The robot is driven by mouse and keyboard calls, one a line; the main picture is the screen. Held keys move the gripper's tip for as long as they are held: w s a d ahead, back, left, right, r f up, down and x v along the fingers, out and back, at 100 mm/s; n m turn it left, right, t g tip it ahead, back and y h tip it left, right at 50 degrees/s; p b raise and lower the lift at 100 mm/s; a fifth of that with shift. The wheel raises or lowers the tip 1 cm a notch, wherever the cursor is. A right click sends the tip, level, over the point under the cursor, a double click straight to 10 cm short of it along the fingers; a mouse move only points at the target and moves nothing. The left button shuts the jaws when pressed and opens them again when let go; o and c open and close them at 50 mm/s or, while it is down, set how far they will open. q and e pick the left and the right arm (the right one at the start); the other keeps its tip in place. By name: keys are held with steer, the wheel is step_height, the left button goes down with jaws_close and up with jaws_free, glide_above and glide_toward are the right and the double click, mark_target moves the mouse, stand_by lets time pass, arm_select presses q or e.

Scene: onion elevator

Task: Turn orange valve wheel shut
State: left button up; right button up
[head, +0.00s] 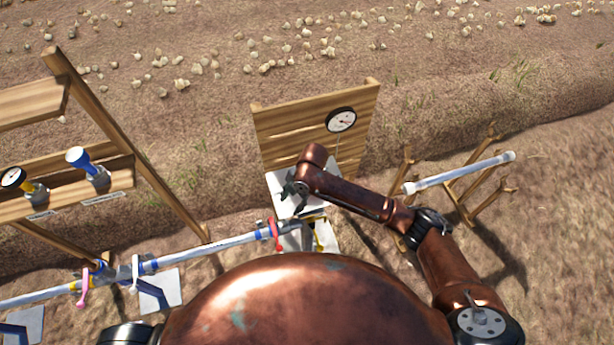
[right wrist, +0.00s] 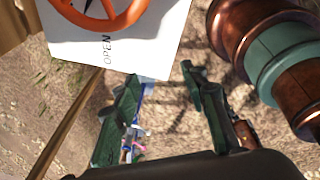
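The orange valve wheel (right wrist: 120,23) shows in part at the top of the right wrist view, cut off by the frame edge. It is mounted in front of a white plate (right wrist: 150,50) marked OPEN. My right gripper (right wrist: 158,76) is open and empty, with its two fingers apart below the plate, and the wheel is not between them. In the head view my right gripper (head: 291,190) is by the white plate below the wooden board, and my arm hides much of that spot. I cannot make out the wheel there. My left gripper is in neither view.
A wooden board (head: 285,125) with a round gauge (head: 341,119) stands behind the plate. A pipe (head: 205,248) with pink and blue fittings runs left. A wooden rack (head: 125,140) stands left, and a loose pipe (head: 460,174) rests on wooden stakes at right.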

steer(key=w+d+r+n+h, duration=0.1)
steer(key=w+r, duration=0.1)
steer(key=w, duration=0.1)
steer(key=w+d+r+n+h, duration=0.1)
steer(key=w+d+r+n, duration=0.1)
steer(key=w, duration=0.2)
steer(key=w+d+r+n+h, duration=0.1)
steer(key=w+d+r, duration=0.1)
steer(key=w, duration=0.1)
steer(key=shift+w+d+r, duration=0.2)
steer(key=shift+w+r, duration=0.15)
steer(key=shift+r, duration=0.05)
steer(key=shift+f+p, duration=0.35)
steer(key=shift+f, duration=3.4)
steer(key=shift+c, duration=0.7)
jaws_close()
